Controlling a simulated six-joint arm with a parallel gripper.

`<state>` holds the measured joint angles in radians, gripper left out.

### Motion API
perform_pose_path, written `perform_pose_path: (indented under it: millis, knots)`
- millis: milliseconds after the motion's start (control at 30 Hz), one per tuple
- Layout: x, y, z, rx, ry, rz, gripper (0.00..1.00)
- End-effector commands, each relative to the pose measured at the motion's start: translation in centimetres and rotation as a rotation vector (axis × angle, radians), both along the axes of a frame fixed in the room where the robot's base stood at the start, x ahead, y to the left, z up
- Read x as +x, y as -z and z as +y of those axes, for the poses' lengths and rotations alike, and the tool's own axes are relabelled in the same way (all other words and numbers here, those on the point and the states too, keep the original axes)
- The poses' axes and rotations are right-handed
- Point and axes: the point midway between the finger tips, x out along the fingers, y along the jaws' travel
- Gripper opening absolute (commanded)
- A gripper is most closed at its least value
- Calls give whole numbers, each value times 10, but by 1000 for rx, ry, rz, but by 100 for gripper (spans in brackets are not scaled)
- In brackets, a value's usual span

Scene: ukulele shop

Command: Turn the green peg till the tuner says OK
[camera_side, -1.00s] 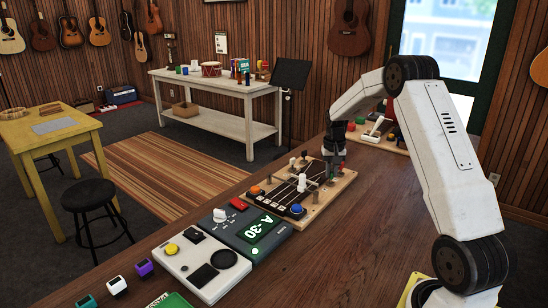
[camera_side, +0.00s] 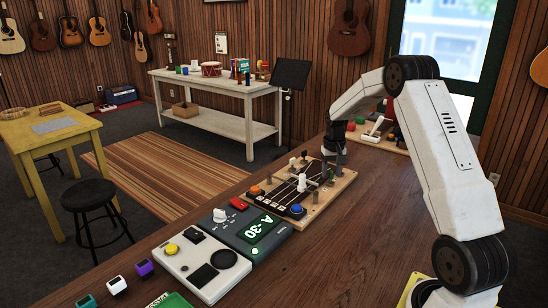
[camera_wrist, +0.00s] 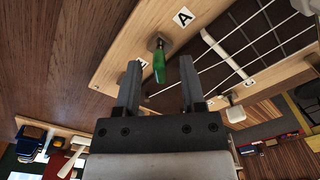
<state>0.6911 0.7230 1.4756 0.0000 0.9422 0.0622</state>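The green peg (camera_wrist: 159,66) stands on the wooden board beside the label A in the wrist view. It shows small near the board's far right end in the side view (camera_side: 330,175). My gripper (camera_wrist: 160,61) is open, with one finger on each side of the peg and a gap on both sides. I cannot tell how far the fingertips reach along the peg.
The wooden board (camera_side: 318,212) carries strings, an orange knob (camera_side: 255,190) and a blue knob (camera_side: 297,209). A second board with a white-handled tool (camera_side: 374,127) stands behind my gripper. The front right of the brown bench (camera_side: 350,240) is clear.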

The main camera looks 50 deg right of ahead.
Motion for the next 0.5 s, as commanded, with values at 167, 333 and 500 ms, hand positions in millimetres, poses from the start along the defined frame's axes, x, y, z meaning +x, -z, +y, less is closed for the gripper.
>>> perform_pose_path:
  millis: [167, 333, 500]
  knots:
    - [0, 0, 0, 0, 0, 0, 51]
    - [0, -7, 0, 0, 0, 0, 51]
    - [0, -23, 0, -1, 0, -1, 51]
